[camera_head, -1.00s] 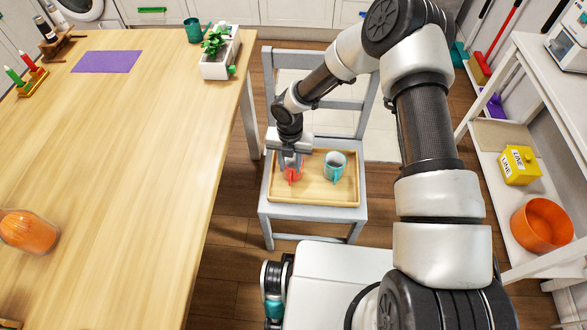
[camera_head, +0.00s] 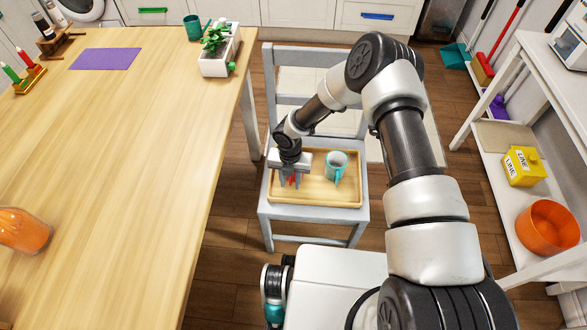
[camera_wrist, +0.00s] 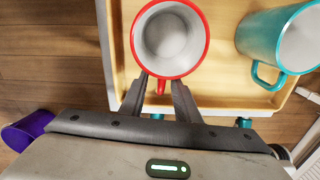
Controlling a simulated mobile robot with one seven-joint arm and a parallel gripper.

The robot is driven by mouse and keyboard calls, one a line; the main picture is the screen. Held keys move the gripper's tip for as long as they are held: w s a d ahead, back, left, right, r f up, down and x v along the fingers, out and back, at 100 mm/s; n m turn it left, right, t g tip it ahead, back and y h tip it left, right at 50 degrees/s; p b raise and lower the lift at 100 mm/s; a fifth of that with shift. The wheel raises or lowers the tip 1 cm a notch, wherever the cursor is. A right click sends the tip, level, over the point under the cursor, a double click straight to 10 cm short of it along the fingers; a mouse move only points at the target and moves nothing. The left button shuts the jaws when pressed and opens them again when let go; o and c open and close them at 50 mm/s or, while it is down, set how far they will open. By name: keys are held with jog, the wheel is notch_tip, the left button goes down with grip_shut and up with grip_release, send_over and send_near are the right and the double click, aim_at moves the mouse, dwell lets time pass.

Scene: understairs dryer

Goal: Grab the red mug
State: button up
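The red mug (camera_wrist: 170,40) stands upright on a wooden tray (camera_wrist: 228,97), which rests on a grey chair. In the wrist view I look into its pale, empty inside, and its handle points toward my gripper. My gripper (camera_wrist: 159,80) is open, with one finger on each side of the handle and small gaps visible. In the head view my gripper (camera_head: 290,183) hangs over the left part of the tray and hides most of the mug; only a bit of red shows between the fingers.
The tray has a raised rim. A wooden table (camera_head: 120,170) is left of the chair (camera_head: 313,215); a white shelf (camera_head: 500,160) is at right.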

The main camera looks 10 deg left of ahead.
grip_shut()
jog(key=shift+r, duration=0.2)
